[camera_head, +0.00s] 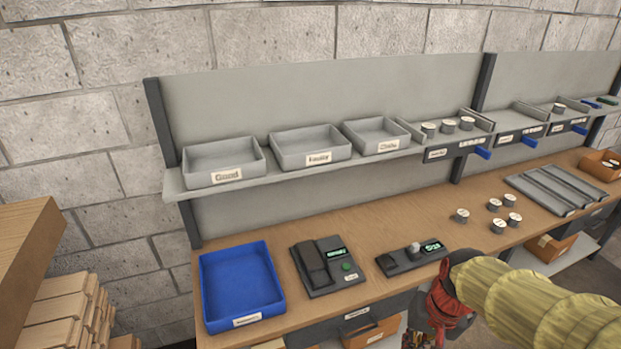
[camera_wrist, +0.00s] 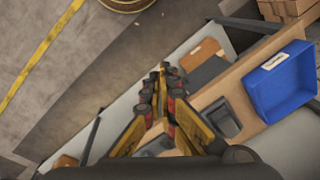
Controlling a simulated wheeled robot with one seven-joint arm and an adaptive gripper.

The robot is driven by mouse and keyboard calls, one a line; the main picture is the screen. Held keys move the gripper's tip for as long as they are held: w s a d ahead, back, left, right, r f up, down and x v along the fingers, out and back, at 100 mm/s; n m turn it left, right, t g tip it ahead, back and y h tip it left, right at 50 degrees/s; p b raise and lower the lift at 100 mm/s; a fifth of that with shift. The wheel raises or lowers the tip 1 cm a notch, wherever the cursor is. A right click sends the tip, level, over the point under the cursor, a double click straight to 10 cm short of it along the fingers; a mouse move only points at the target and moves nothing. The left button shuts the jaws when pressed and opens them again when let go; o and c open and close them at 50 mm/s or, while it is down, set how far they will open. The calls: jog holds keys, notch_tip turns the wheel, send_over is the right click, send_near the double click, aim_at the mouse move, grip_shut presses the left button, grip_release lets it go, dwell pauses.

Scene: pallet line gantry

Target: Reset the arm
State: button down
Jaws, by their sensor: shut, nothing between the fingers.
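My gripper (camera_wrist: 163,72) is shut and empty in the wrist view, its dark-padded fingers close together. It hangs in front of the workbench's front edge, over the lower shelf and floor. In the head view my arm, in a yellow sleeve, comes in from the lower right; the fingers are mostly cut off at the bottom edge. The wooden workbench (camera_head: 390,220) stands ahead of me. An empty blue tray (camera_head: 240,283) lies on its left end and also shows in the wrist view (camera_wrist: 283,82).
Two dark devices (camera_head: 326,264) (camera_head: 413,257) sit right of the blue tray. Several small round pieces (camera_head: 495,204) and a grooved rack (camera_head: 556,190) lie farther right. Labelled grey bins (camera_head: 310,147) line the shelf above. Stacked wood (camera_head: 68,306) stands at left.

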jog(key=s+a+r+n+t, duration=0.1)
jog(key=s+r+t, duration=0.1)
jog(key=r, duration=0.4)
jog(key=s+a+r+n+t+h, duration=0.1)
jog(key=s+r+n+t, duration=0.1)
jog(key=s+r, duration=0.2)
notch_tip(320, 180, up, 2)
jog(key=shift+r+t+b, duration=0.2)
jog(key=shift+t+b, duration=0.1)
